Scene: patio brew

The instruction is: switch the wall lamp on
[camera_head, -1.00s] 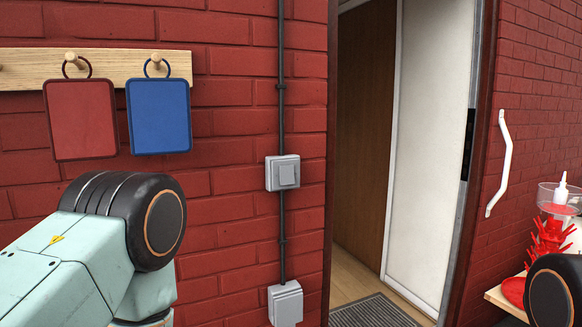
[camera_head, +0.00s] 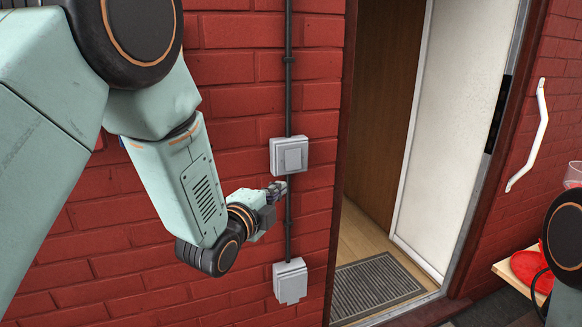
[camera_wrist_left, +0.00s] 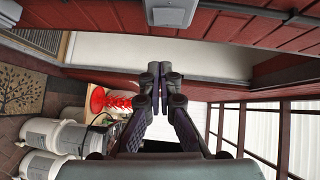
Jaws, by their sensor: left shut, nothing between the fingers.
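A light grey wall switch (camera_head: 289,155) with a square rocker sits on the red brick wall, on a black vertical conduit. My left gripper (camera_head: 279,189) is shut and empty, just below the switch and close to the conduit. I cannot tell whether it touches the wall. In the left wrist view the shut fingers (camera_wrist_left: 156,78) point toward the wall side, and a grey box (camera_wrist_left: 171,12) shows at the top edge; I cannot tell which box it is. The wall lamp itself is not in view. My right gripper is not in view.
A second grey box (camera_head: 289,281) is lower on the conduit. Right of it is an open doorway with a mat (camera_head: 375,287) and a white door panel (camera_head: 455,120). A white handle (camera_head: 530,135) and a shelf with a red object (camera_head: 530,265) are at the right.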

